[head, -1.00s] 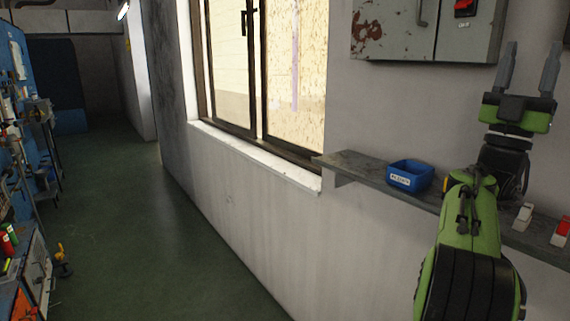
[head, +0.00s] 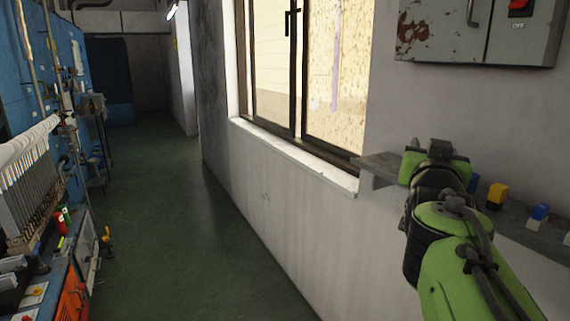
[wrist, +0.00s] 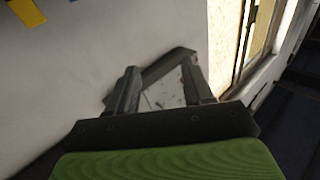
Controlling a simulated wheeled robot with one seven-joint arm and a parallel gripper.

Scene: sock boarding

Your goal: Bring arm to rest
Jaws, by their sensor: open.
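My arm reaches up from the lower right of the head view. My gripper (wrist: 163,88) is at its end, and its two fingers stand apart with nothing held between them in the wrist view. In the head view my green and black gripper body points away in front of the wall shelf (head: 375,168), and the fingers are hidden. Beyond the fingers in the wrist view is a pale wall with a dark-edged, light grey surface that I cannot identify for certain.
A yellow block (head: 496,195) and a blue-and-white item (head: 540,215) stand on the shelf. A worn grey cabinet (head: 470,35) hangs above. A window (head: 335,70) is left of the shelf.

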